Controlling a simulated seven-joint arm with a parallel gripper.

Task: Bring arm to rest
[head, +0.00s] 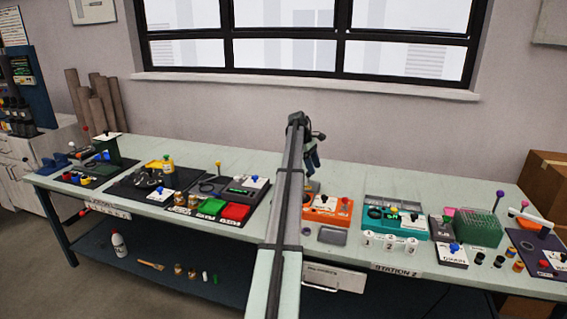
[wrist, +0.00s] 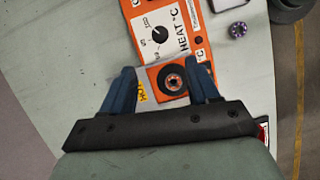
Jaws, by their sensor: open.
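My gripper (head: 313,162) hangs from the end of my arm above the middle of the bench in the head view. In the wrist view my gripper (wrist: 165,72) has its two dark blue fingers spread apart with nothing between them. Below it is an orange heater device (wrist: 201,25) with a black dial, "HEAT °C" lettering and a black round well. The same orange device (head: 327,208) shows in the head view just right of my arm. I cannot tell how high the fingers are above it.
The long bench (head: 350,174) carries equipment on both sides of my arm. A teal device (head: 420,226) and a green rack (head: 478,228) stand to the right. A window is behind.

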